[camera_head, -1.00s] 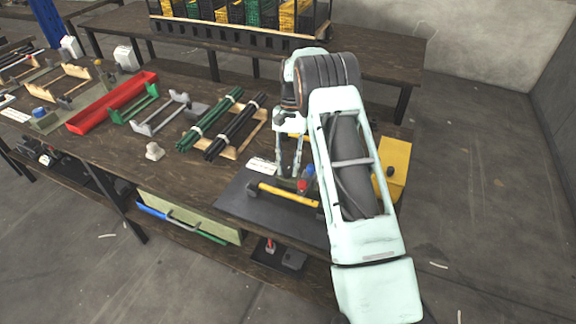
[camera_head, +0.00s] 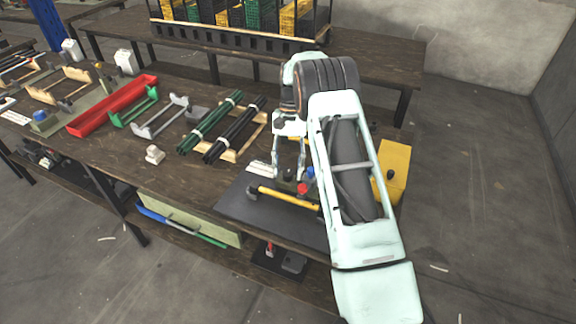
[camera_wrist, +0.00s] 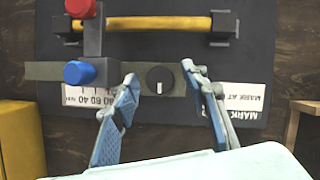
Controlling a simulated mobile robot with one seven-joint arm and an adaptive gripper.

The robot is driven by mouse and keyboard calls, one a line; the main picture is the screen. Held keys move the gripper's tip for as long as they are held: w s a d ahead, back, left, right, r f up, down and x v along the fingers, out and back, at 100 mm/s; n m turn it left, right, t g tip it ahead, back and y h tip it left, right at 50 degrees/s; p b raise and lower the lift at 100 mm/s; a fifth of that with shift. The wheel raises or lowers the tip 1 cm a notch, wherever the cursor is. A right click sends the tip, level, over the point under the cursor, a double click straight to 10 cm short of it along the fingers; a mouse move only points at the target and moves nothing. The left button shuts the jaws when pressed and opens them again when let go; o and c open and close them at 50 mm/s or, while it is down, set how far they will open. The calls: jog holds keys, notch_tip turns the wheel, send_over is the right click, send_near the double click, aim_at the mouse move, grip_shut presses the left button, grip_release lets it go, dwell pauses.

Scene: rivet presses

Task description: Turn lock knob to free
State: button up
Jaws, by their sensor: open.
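A round black knob (camera_wrist: 160,79) with a white line sits on an olive strip in the wrist view. The line runs roughly up and down in that picture. My gripper (camera_wrist: 160,88) is open, with one finger on each side of the knob and a gap visible on both sides. Left of the knob stand a blue knob (camera_wrist: 78,72) and a red knob (camera_wrist: 80,8) on a grey bracket. In the head view my gripper (camera_head: 289,176) is low over the black base plate (camera_head: 238,200), and my arm hides part of the fixture.
A yellow bar (camera_wrist: 155,23) runs between dark holders behind the strip. White printed labels (camera_wrist: 245,95) lie beside the fingers. A yellow block (camera_head: 394,170) stands right of my arm. Dark rods (camera_head: 234,130) and a red tray (camera_head: 112,104) lie farther left on the bench.

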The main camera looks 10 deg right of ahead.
jog(key=v, duration=1.2)
dwell(0.4)
